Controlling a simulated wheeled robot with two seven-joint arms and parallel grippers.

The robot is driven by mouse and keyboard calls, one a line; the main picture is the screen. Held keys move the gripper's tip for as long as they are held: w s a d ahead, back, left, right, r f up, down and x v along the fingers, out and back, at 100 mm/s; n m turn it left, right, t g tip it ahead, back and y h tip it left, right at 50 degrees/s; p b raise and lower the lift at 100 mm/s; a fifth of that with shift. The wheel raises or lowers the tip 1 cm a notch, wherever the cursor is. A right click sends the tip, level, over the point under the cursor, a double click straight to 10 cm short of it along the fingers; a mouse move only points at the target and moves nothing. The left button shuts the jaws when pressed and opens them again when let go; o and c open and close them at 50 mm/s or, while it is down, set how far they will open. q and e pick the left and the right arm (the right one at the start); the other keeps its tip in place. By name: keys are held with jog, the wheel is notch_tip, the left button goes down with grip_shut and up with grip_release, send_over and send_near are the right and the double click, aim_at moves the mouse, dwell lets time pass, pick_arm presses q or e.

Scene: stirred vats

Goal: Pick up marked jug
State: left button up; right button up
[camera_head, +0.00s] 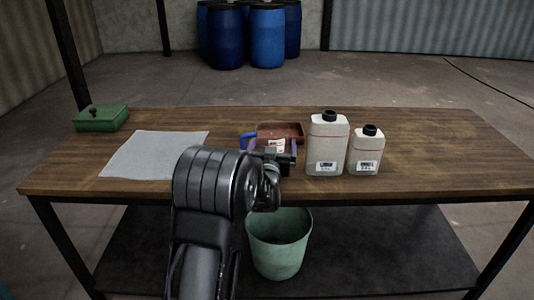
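A tall white jug (327,147) with a black cap, a thin red line and a printed label stands upright on the table. A smaller white jug (365,153) of the same kind stands just right of it, also labelled. A dark thing with a blue handle (246,141) and a white label is partly hidden behind my arm, so its shape is unclear. My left gripper (278,157) is in front of this thing, left of the tall jug and apart from it. Its fingers are too dark and overlapped to read. My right gripper is out of view.
A reddish tray (290,130) lies behind the blue-handled thing. A white sheet (150,155) and a green box (101,118) are on the left of the wooden table (440,150). A green bucket (280,245) stands below. The table's right side is clear. Blue drums (267,38) stand behind.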

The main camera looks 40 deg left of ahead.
pick_arm(q)
jog(key=shift+c, duration=0.3)
jog(key=c, duration=1.3)
jog(key=shift+o, duration=0.2)
notch_tip(320, 180, up, 10)
jog(key=p, duration=0.1)
jog(key=shift+p, duration=0.4)
